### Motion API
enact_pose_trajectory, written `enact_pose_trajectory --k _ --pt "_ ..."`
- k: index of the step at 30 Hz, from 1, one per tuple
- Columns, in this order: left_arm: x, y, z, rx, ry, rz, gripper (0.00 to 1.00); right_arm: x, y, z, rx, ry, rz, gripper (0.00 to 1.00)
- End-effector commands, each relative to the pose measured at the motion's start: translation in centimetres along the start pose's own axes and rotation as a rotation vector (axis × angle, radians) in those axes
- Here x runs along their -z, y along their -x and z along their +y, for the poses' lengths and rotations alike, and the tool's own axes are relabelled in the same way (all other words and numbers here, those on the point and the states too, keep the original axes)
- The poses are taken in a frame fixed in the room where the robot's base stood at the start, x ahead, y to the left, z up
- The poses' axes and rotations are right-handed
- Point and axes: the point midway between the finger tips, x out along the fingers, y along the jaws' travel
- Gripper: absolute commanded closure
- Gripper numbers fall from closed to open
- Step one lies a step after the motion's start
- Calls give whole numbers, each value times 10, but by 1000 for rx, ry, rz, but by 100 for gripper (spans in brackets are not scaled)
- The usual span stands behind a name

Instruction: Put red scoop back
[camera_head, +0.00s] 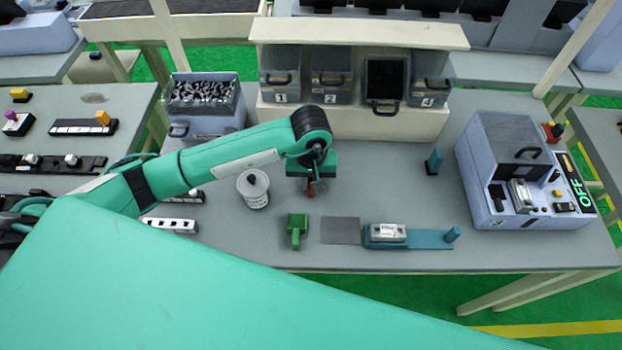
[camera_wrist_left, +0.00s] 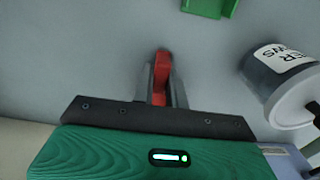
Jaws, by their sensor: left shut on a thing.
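The red scoop (camera_head: 311,189) is partly hidden below my left gripper (camera_head: 310,184), over the middle of the grey table. In the left wrist view its red part (camera_wrist_left: 161,75) sits between the two grey fingers of my left gripper (camera_wrist_left: 162,85), which is shut on it. The rest of the scoop is hidden, and I cannot tell whether it touches the table. My right gripper is not in view.
A white labelled tub (camera_head: 253,192) stands just left of the gripper. A green tool (camera_head: 297,226) lies in front, beside a grey mat (camera_head: 341,231) and a blue fixture (camera_head: 428,240). Numbered bins (camera_head: 331,80) stand behind; a machine marked OFF (camera_head: 480,160) stands right.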

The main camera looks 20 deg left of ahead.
Motion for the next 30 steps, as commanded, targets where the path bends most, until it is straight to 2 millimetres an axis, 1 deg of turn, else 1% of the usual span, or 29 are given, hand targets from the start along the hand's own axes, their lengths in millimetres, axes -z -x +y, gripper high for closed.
enact_pose_trajectory --k 5,6,9,17,21,22,26,30 --pt "0 -4 0 0 -1 1 100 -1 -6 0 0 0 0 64" --pt "0 -3 0 0 -1 0 82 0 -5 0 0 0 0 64" --pt "0 -2 0 0 0 0 64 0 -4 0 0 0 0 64" --pt "0 -2 0 0 0 0 64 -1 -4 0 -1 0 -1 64" --pt "0 3 0 0 1 -1 64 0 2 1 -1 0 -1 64" --pt "1 4 0 -1 0 2 64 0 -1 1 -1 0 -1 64" --pt "2 22 0 -1 -2 5 64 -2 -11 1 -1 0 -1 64" --pt "2 49 0 -1 -2 7 64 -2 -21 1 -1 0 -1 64"
